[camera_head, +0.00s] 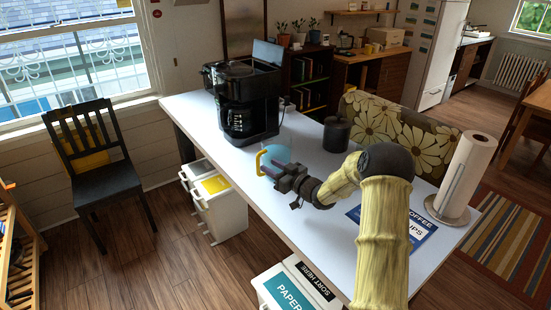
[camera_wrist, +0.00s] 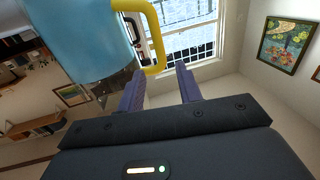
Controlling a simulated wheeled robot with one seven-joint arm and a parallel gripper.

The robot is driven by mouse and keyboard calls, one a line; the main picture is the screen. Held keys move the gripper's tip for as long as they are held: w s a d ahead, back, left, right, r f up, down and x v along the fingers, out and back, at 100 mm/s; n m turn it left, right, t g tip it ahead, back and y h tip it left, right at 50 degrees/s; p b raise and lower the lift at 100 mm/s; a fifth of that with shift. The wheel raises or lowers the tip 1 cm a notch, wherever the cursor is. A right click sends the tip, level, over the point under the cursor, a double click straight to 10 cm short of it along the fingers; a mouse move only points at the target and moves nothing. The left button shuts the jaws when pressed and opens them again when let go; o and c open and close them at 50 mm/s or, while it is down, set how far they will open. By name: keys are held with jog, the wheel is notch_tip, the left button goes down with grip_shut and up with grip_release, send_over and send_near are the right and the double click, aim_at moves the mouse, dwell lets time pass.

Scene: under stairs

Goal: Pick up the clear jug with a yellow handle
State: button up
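The clear jug (camera_head: 281,153) looks light blue and stands on the white table in front of the coffee maker. Its yellow handle (camera_head: 260,161) faces left, toward the table's near edge. My gripper (camera_head: 266,169) is at the handle, partly covering the jug's lower part. In the wrist view the jug (camera_wrist: 80,40) fills the upper left, and the yellow handle (camera_wrist: 155,35) curves down toward the gap between my fingers. My gripper (camera_wrist: 160,78) is open there, its two purple fingers apart. I cannot tell whether either finger touches the handle.
A black coffee maker (camera_head: 248,105) stands behind the jug, and a dark canister (camera_head: 336,134) to its right. A paper towel roll (camera_head: 464,178) stands at the table's right end. A blue sign (camera_head: 418,228) lies near my arm. White bins (camera_head: 215,205) stand below the table's left edge.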

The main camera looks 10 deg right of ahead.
aim_at(259, 161)
jog(key=shift+x, duration=0.9)
jog(key=shift+w+d, duration=0.1)
jog(key=shift+w, duration=0.05)
jog(key=p+x, duration=0.1)
jog(key=x, duration=0.3)
jog(key=shift+a+p, duration=0.25)
jog(key=shift+p, duration=0.15)
jog(key=shift+w+a+f, duration=0.15)
jog(key=shift+w+a, duration=0.05)
jog(key=shift+w, duration=0.1)
grip_shut()
